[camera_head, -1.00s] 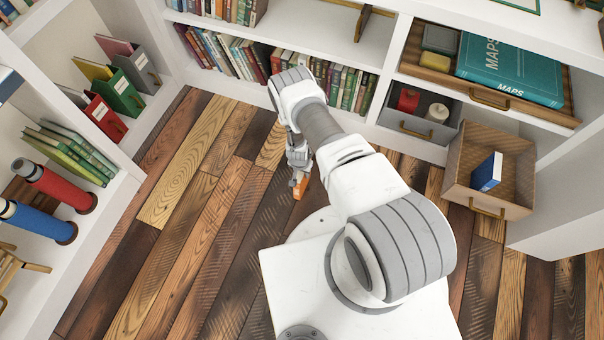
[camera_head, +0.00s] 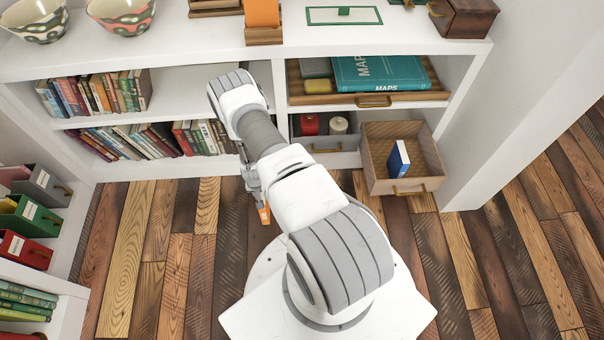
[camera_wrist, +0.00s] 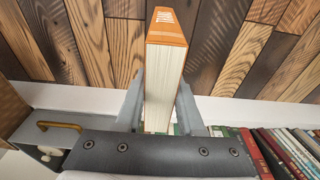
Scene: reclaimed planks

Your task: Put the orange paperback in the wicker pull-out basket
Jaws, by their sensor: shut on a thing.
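The orange paperback (camera_wrist: 165,75) is held between the two fingers of my gripper (camera_wrist: 160,105) in the wrist view, its cream page edges facing the camera. In the head view the orange paperback (camera_head: 264,215) shows as a small orange patch below my gripper (camera_head: 254,190), above the floor and apart from the shelves. The wicker pull-out basket (camera_head: 433,162) is pulled out at the lower right of the shelf unit, to the right of my gripper. A blue book (camera_head: 398,160) stands inside it.
A grey drawer (camera_head: 325,146) with a red and a cream item is left of the basket. Above is a wooden tray (camera_head: 300,92) with a teal maps book (camera_head: 380,72). Book rows (camera_head: 150,140) fill the left shelves. Plank floor (camera_head: 490,245) is clear at right.

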